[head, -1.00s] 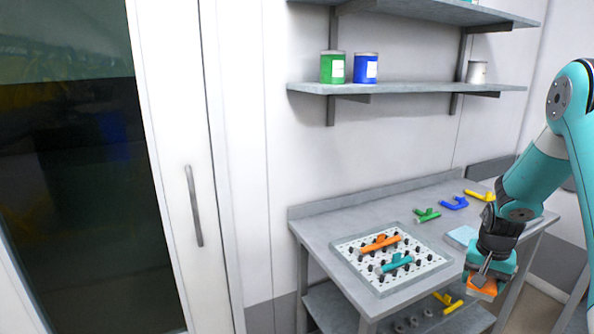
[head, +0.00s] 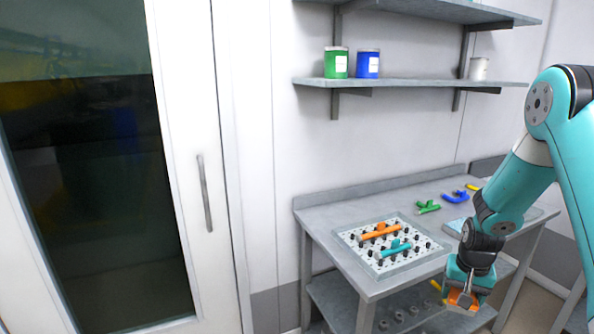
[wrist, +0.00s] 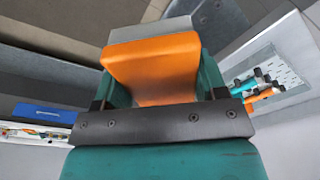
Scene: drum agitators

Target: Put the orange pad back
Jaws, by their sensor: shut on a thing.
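My gripper (head: 462,298) is shut on the orange pad (head: 463,300), in front of the table's front right edge and below its top. In the wrist view the orange pad (wrist: 152,68) sits between the two teal fingers, with a grey block along its far edge. The fingers cover its sides. In the head view only a small part of the pad shows below the dark wrist. A light blue flat pad (head: 454,226) lies on the table's right part, partly hidden behind my arm.
The grey table (head: 325,220) bears a pegged board (head: 352,241) with an orange handle piece (head: 380,232) and a teal one (head: 395,248). Green (head: 427,207) and blue (head: 455,197) pieces lie behind. Tins stand on the wall shelf (head: 420,83). A blue object (wrist: 43,113) shows in the wrist view.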

